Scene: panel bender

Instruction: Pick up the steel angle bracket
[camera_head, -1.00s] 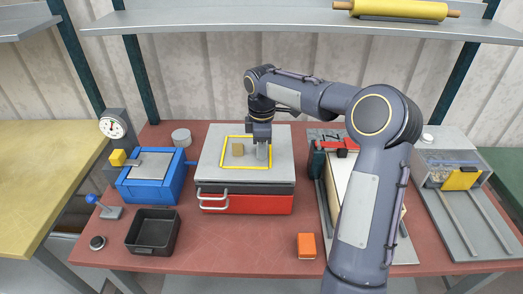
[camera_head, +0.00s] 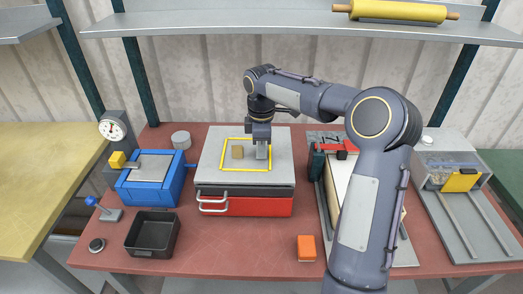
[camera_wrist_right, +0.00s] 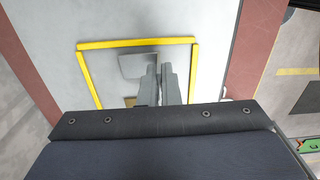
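The steel angle bracket (camera_wrist_right: 136,66) shows in the right wrist view as a light grey plate inside the yellow outline, at the left of my fingertips. My right gripper (camera_head: 262,155) points down into the yellow outline on the grey top of the red-fronted unit. In the wrist view its fingers (camera_wrist_right: 159,68) are close together, with a thin gap, at the plate's edge. They look shut on the bracket's upright part, which they mostly hide. In the head view the bracket cannot be made out clearly from the fingers. My left gripper is not in view.
A small tan block (camera_head: 237,152) lies left of my right gripper inside the yellow outline (camera_head: 246,169). A blue machine (camera_head: 150,190) and a black tray (camera_head: 152,233) stand left. An orange block (camera_head: 306,247) lies in front. A shelf (camera_head: 250,22) spans above.

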